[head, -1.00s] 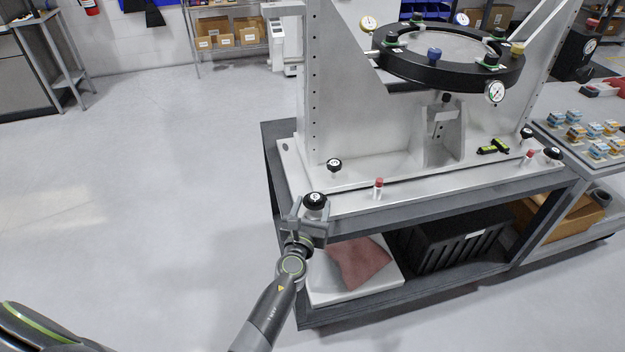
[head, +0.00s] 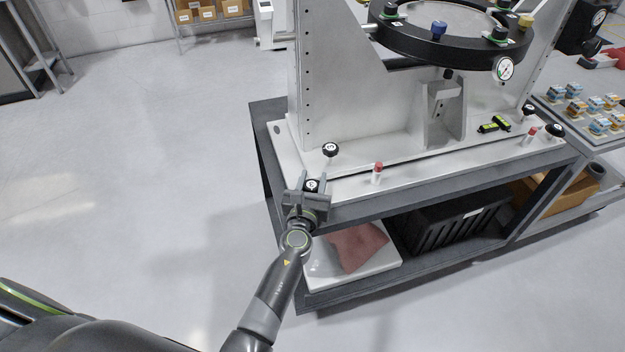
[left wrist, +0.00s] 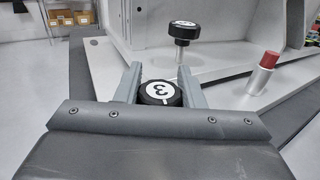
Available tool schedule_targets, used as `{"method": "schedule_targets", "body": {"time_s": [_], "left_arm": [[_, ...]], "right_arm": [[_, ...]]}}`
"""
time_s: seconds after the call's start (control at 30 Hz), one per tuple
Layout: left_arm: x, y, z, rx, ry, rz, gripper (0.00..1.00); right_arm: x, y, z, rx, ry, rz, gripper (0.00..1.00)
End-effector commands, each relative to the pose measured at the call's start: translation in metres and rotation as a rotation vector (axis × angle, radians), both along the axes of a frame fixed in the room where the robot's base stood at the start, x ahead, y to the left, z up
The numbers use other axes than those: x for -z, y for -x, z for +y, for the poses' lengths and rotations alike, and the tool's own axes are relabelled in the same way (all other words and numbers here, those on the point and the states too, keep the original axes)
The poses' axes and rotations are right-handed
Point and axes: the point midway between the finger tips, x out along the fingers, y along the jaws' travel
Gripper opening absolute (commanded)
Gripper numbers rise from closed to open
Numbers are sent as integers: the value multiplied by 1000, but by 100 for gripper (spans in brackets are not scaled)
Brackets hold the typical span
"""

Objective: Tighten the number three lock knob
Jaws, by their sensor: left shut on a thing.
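The number three lock knob (left wrist: 160,93) is black with a white face bearing a 3, at the fixture base's front left corner. My left gripper (head: 312,183) has its fingers on both sides of this knob, shut on it; the knob also shows in the head view (head: 311,186). In the left wrist view the two fingers (left wrist: 160,85) flank the knob. Its stem is hidden. Another black knob (head: 330,149) stands on a stem behind it, and also shows in the wrist view (left wrist: 184,31). My right gripper is not in view.
A red-capped pin (head: 377,172) stands to the right on the base plate. The mirror fixture's upright plate (head: 350,100) and black ring (head: 440,48) rise behind. More knobs (head: 556,130) and a green-yellow level (head: 494,124) sit at right. Open floor lies left.

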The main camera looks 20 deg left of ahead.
Motion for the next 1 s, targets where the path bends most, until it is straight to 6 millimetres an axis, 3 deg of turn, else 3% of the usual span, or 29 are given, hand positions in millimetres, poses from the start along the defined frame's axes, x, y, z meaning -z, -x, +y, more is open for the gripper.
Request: {"method": "schedule_targets", "body": {"time_s": [0.03, 0.13, 0.57, 1.0], "left_arm": [[0, 0, 0, 1, 0, 0, 26], [0, 0, 0, 1, 0, 0, 13], [1, -1, 0, 95, -1, -1, 13], [3, -1, -5, 472, -4, -3, 13]], "right_arm": [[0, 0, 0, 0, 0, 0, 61], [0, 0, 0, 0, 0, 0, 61], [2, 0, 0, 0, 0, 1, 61], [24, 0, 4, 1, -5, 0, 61]]}}
